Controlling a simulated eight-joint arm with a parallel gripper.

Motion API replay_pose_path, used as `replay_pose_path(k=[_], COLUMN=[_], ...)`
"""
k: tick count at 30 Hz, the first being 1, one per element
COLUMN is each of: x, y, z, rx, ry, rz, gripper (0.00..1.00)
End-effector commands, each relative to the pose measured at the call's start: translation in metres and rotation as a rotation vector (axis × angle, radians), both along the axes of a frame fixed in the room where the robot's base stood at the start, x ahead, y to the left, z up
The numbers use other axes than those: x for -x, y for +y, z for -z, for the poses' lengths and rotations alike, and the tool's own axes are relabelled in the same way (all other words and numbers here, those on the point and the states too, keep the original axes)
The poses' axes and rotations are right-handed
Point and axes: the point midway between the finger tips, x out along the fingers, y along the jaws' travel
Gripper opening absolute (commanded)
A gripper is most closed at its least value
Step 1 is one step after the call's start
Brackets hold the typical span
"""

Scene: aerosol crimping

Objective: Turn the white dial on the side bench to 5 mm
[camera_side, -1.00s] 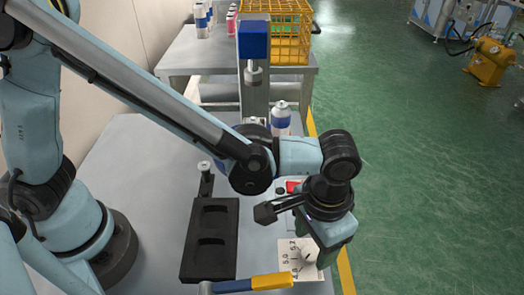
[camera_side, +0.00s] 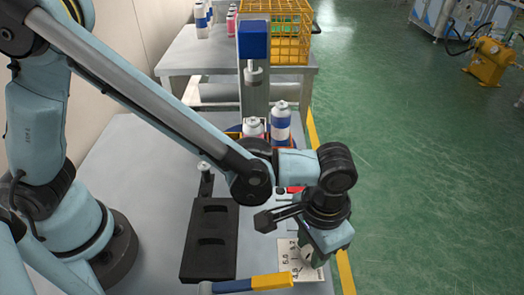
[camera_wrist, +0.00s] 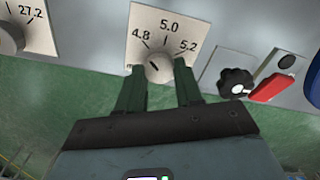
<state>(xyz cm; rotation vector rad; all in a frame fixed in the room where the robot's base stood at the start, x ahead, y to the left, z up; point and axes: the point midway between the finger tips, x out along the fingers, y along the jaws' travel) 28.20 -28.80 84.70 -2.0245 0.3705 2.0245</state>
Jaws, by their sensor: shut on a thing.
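The white dial (camera_wrist: 159,70) is a round knob on a pale scale plate (camera_wrist: 143,18) marked 4.8, 5.0 and 5.2. Its dark pointer line slants up and left in the wrist view, toward the 4.8 side of 5.0. My gripper (camera_wrist: 159,76) has its two green fingers shut on the knob, one on each side. In the side view my gripper (camera_side: 318,254) is over the scale plate (camera_side: 286,258) at the bench's front right and hides most of the knob.
Another dial (camera_wrist: 10,38), marked 27.2, is at the left in the wrist view. A black knob (camera_wrist: 236,82) and a red switch (camera_wrist: 270,88) lie to the right. A black tray (camera_side: 209,240) and a yellow-and-blue handle (camera_side: 255,284) are left of my gripper.

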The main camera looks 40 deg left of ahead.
Motion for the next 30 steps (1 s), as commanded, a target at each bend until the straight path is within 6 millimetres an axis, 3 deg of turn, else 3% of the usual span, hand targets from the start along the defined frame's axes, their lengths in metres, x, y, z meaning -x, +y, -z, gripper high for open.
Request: replay_pose_path(k=[11,30], x=[-0.0003,0.0004], y=[0.0000,-0.0010], z=[-0.0001,0.0000], rx=[-0.001,-0.001], ry=[0.000,-0.001], rz=[0.114,0.650], gripper=[0.05,0.05])
